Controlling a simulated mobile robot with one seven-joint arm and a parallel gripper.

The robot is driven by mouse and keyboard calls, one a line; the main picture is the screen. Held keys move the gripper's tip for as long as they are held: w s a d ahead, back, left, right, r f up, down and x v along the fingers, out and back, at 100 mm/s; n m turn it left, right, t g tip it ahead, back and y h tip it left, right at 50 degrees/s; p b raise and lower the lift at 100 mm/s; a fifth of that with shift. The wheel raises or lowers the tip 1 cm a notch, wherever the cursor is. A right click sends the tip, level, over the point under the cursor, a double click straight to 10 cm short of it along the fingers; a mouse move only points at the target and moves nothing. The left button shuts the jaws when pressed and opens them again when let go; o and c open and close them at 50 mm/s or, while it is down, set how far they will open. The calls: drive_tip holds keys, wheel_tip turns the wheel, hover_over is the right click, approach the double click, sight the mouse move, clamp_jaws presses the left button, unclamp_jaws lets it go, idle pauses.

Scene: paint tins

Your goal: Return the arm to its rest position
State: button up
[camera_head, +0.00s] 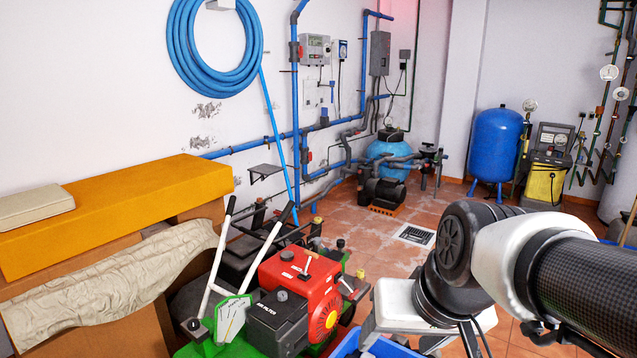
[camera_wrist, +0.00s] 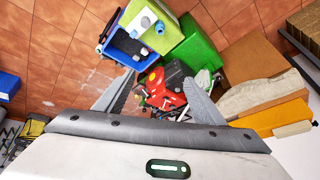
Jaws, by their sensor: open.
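My arm (camera_head: 580,285) reaches in from the right edge of the head view and bends downward at a black joint. My gripper is not clearly visible in the head view. In the wrist view my gripper (camera_wrist: 160,78) is open, with its two grey fingers apart and nothing seen held between them. The fingers point down over the floor and the red and green mower (camera_wrist: 168,88), which lies beyond them. The mower's red engine (camera_head: 300,285) also shows in the head view, left of my arm.
A blue crate (camera_wrist: 118,57) holding small items stands beside a green-sided container (camera_wrist: 165,38). Left in the head view is an orange-topped box (camera_head: 120,210) with a beige cloth (camera_head: 110,285). Tiled floor (camera_head: 345,235) is free behind the mower. A blue tank (camera_head: 495,145) stands farther back.

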drive_tip(key=s+d+r+h, duration=0.1)
drive_tip(key=s+d+r, duration=0.15)
drive_tip(key=s, duration=0.25)
wheel_tip(320, 180, up, 16)
drive_tip(key=p, duration=1.7)
drive_tip(key=shift+r, duration=0.25)
